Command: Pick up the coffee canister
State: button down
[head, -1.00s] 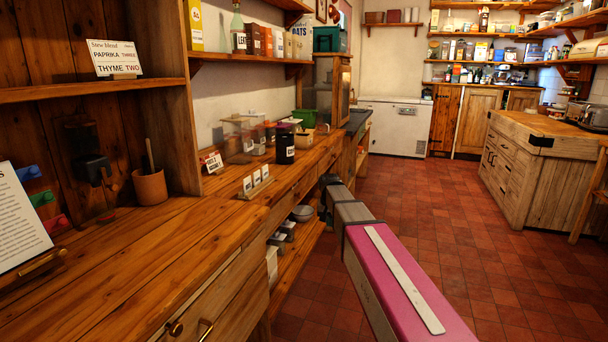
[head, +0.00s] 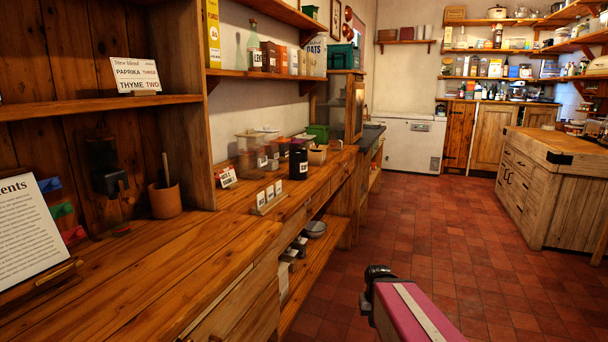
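A black canister with a dark lid and a white label (head: 298,160) stands upright on the wooden counter, near its front edge. It is the likeliest coffee canister, but the label is too small to read. Clear lidded containers (head: 252,158) stand left of and behind it. My pink arm shows at the bottom right of centre, ending in a dark joint, well below and right of the canister. No gripper fingers can be made out, and nothing is seen held.
A row of small white cards in a wooden holder (head: 268,197) and a sign card (head: 228,177) stand in front of the containers. A shelf with bottles and boxes (head: 272,77) hangs above. The near counter (head: 150,265) and the tiled floor (head: 420,215) are mostly clear.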

aim_at(298, 162)
jog(key=i+l, duration=1)
jog(key=i, duration=0.15)
jog(key=i+l, duration=0.95)
jog(key=i, duration=0.2)
jog(key=i+l+u, duration=0.5)
jog(key=l, duration=0.2)
jog(key=i+l+u, duration=0.25)
jog(key=l, duration=0.2)
jog(key=i, duration=0.05)
